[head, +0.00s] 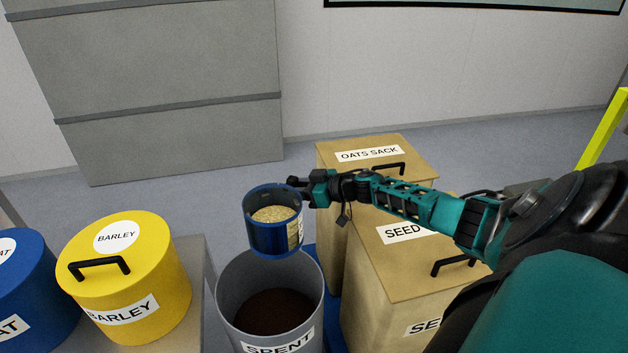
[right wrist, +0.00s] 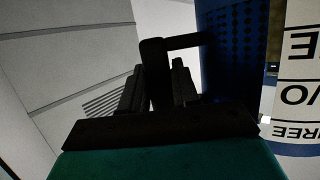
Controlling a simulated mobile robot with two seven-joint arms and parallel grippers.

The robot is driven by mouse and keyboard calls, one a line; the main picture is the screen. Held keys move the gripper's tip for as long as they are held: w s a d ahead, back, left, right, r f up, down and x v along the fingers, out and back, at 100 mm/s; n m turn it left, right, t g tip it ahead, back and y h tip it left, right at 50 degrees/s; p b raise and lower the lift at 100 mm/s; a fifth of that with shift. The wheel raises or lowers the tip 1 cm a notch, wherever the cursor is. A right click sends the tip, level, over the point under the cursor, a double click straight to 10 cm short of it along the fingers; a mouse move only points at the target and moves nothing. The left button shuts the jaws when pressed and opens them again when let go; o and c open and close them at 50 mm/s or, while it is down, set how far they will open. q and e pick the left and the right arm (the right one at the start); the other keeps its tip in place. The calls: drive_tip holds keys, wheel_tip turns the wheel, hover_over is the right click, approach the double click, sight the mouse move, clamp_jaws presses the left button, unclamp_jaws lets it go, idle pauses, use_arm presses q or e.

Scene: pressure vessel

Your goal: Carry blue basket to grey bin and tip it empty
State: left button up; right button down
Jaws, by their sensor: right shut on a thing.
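The blue basket (head: 262,236) is a round open container with pale grain inside. It hangs upright above the far rim of the grey bin (head: 228,299) in the head view. The bin is labelled SPENT and holds dark brown material. My right gripper (head: 303,192) is shut on the basket's handle at its right side. In the right wrist view, the dark fingers (right wrist: 160,85) stand either side of the handle, and the blue basket wall (right wrist: 232,50) with a white label is at the right. My left gripper is not in view.
A yellow BARLEY drum (head: 150,275) and a blue drum (head: 22,285) stand on a grey surface at the left. A tan OATS SACK box (head: 335,180) and a tan SEED box (head: 400,280) stand right of the bin, beneath my right arm. A yellow rail (head: 602,130) is at far right.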

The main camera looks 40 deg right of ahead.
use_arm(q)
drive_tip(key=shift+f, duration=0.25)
use_arm(e)
drive_tip(key=d+m+h, duration=0.1)
drive_tip(key=d+h, duration=0.1)
drive_tip(key=d, duration=0.4)
drive_tip(key=shift+s+d+m+t, duration=0.15)
drive_tip(key=shift+d+m+t, duration=0.15)
drive_tip(key=shift+d, duration=0.1)
drive_tip(key=shift+r, duration=0.1)
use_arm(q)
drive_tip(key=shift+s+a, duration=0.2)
use_arm(e)
drive_tip(key=a+n, duration=0.1)
drive_tip(key=s+a+n+h, duration=0.1)
drive_tip(key=a+n, duration=0.1)
drive_tip(key=shift+t, duration=0.3)
drive_tip(key=shift+a, duration=0.1)
